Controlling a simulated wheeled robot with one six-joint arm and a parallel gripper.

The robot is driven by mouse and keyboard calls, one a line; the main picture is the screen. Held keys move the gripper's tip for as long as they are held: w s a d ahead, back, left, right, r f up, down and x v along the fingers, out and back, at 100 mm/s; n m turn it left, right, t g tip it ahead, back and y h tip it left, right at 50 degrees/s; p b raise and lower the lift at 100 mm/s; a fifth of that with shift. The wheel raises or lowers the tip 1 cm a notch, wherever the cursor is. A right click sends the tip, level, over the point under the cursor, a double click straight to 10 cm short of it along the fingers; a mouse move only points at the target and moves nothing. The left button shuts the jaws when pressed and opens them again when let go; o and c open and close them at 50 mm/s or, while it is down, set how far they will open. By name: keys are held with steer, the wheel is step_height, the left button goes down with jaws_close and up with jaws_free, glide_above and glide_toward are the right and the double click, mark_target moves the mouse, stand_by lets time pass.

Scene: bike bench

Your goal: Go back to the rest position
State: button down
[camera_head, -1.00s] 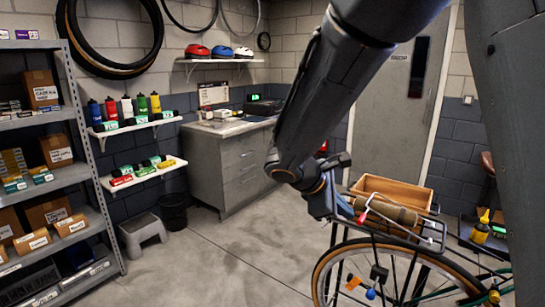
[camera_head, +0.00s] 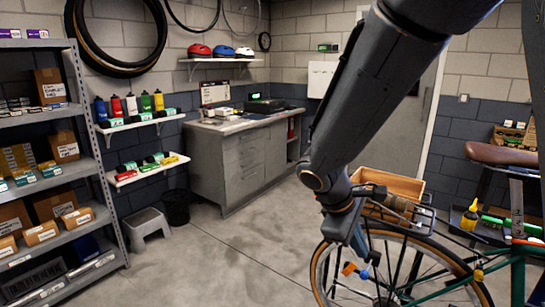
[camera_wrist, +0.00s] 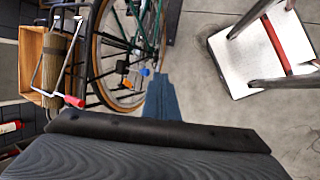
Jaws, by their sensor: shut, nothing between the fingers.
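My gripper (camera_head: 358,243) hangs at the end of my bent arm, in front of the bicycle's rear wheel and carrier. In the wrist view its blue-grey fingers (camera_wrist: 161,98) are together with nothing between them. The bicycle wheel (camera_wrist: 104,60) and the wooden crate (camera_wrist: 32,62) lie to the left of the fingers there. In the head view the crate (camera_head: 396,184) shows partly behind my arm. My gripper looks close to the wheel, but I cannot tell the exact gap.
A saddle (camera_head: 500,154) and a yellow bottle (camera_head: 470,217) are at the right. A white panel (camera_wrist: 260,62) with a red bar shows in the wrist view.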

steer(key=s+f+m+y+b, duration=0.1)
steer(key=s+f+m+y, duration=0.4)
steer(key=s+m, duration=0.4)
steer(key=shift+a+f+m+b, duration=0.4)
steer(key=shift+f+m, duration=0.25)
steer(key=shift+m, duration=0.25)
